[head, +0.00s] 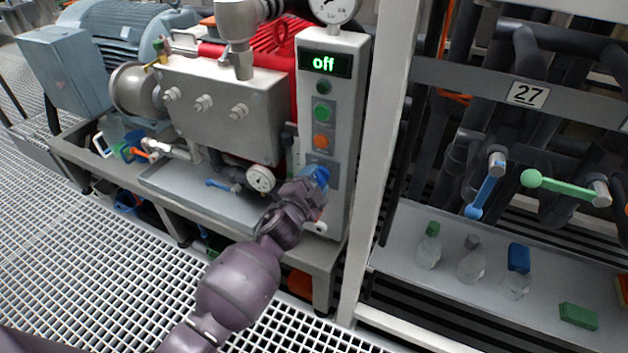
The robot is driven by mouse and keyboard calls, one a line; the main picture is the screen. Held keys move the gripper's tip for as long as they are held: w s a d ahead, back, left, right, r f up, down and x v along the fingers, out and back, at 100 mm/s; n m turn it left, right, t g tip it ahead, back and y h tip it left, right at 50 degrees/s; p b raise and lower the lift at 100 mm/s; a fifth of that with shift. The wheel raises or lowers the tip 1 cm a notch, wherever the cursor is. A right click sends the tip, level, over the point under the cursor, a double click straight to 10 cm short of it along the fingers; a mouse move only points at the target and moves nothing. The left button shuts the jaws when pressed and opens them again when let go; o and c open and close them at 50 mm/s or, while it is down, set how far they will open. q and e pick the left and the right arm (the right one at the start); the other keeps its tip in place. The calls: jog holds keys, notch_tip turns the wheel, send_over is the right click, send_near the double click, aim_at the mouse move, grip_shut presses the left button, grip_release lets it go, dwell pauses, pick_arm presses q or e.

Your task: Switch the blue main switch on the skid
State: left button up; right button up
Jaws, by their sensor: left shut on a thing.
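The blue main switch (321,176) sits low on the front of the grey control box (344,133) on the pump skid. My left gripper (314,182) is at the switch and shut on it; the fingers and wrist cover part of the knob. How far the knob is turned cannot be made out. The display (325,63) at the top of the box reads "off" in green. Below it are a dark green button (323,87), a green button (322,112) and an orange button (321,141). My right gripper is not in view.
A white upright post (381,150) stands just right of the box. Beyond it, a shelf (400,237) holds small bottles (428,250) under blue (484,192) and green (560,187) valve handles. A gauge (260,179) and a drip tray (215,198) lie left of my wrist.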

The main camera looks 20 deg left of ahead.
pick_arm(q)
jog(key=o, duration=0.9)
jog(key=shift+s, duration=0.15)
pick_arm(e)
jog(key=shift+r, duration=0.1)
pick_arm(q)
jog(key=shift+s, duration=0.25)
jog(key=shift+s+a+p, duration=0.15)
jog(key=shift+s+p, duration=1)
jog(key=shift+s, duration=3.9)
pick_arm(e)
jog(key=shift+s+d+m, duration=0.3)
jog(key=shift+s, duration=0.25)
pick_arm(q)
jog(key=shift+s, duration=0.1)
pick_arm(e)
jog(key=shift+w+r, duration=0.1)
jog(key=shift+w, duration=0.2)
